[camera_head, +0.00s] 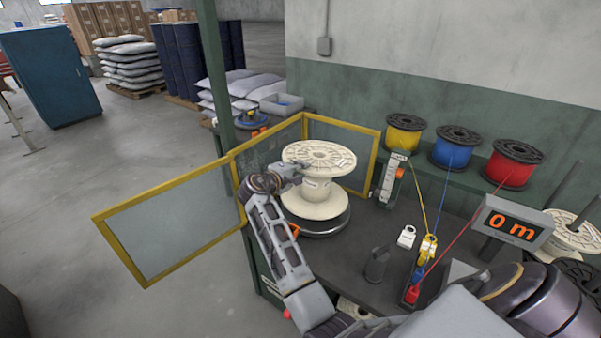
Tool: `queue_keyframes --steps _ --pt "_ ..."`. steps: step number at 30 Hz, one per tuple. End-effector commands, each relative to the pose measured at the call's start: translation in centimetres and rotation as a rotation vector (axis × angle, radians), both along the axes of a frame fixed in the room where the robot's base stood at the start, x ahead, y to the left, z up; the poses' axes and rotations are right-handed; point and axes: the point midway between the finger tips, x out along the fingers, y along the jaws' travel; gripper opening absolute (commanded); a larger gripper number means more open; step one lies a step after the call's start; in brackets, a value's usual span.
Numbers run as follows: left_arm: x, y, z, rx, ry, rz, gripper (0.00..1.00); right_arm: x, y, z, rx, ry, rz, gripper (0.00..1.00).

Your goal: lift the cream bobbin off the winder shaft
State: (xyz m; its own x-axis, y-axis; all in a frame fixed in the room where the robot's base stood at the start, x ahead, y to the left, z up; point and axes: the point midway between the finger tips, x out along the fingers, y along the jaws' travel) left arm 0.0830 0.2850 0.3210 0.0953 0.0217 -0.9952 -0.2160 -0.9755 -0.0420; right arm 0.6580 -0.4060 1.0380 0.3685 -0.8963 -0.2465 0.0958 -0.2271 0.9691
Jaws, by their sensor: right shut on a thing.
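The cream bobbin (325,155) stands upright above the round grey plate of the winder (325,226), at the table's left side. The winder shaft is hidden by the bobbin. I cannot tell whether there is a gap between its lower flange and the plate. My right arm reaches across the bottom of the view, and my right gripper (296,178) is at the bobbin's left side, near the upper flange, shut on it. The fingertips are small and partly hidden there. My left gripper is not in view.
Yellow-framed guard panels (170,225) stand left of and behind the bobbin. Yellow (404,134), blue (455,148) and red (513,164) spools sit on the back shelf, with strands leading down to the table. A "0 m" display (512,224) stands at the right.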

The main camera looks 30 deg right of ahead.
Motion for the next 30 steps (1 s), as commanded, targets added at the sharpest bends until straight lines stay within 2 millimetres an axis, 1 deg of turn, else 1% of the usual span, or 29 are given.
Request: queue_keyframes --steps 1,8,19,23,30 --pt "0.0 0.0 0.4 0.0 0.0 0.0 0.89 0.2 0.4 1.1 0.001 -0.01 0.007 0.0" --pt "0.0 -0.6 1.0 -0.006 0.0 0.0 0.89 0.2 0.5 2.6 0.001 -0.012 0.008 0.0" --pt "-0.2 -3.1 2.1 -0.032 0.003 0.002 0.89 0.3 0.5 5.0 0.001 -0.013 0.009 0.0" --pt "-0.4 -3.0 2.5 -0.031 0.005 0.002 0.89 0.3 0.5 5.8 0.001 -0.013 0.01 0.0" --pt "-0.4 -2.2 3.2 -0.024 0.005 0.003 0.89 0.3 0.5 7.4 0.0 -0.014 0.01 0.0"
